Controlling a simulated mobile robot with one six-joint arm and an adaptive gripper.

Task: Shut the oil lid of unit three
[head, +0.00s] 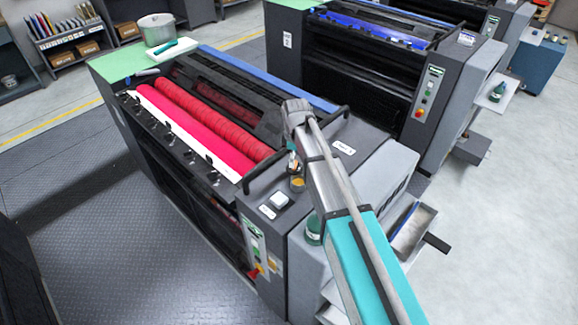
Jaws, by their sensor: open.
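The nearest ink unit (215,195) has red rollers, and my arm reaches over its right end. The label (343,147) on its top is too small to read, so I cannot tell its number. A small round oil port (297,184) with an amber inside shows on the top at this end, and it looks uncovered. Its lid is hard to make out beside my arm. My gripper (292,160) points down just above the port, small and partly hidden by my arm. It is open, and I cannot tell whether it touches the lid.
A second unit (375,75) with blue ink stands behind to the right. A metal pot (157,28) stands on the green top at the far left. The left floor is clear.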

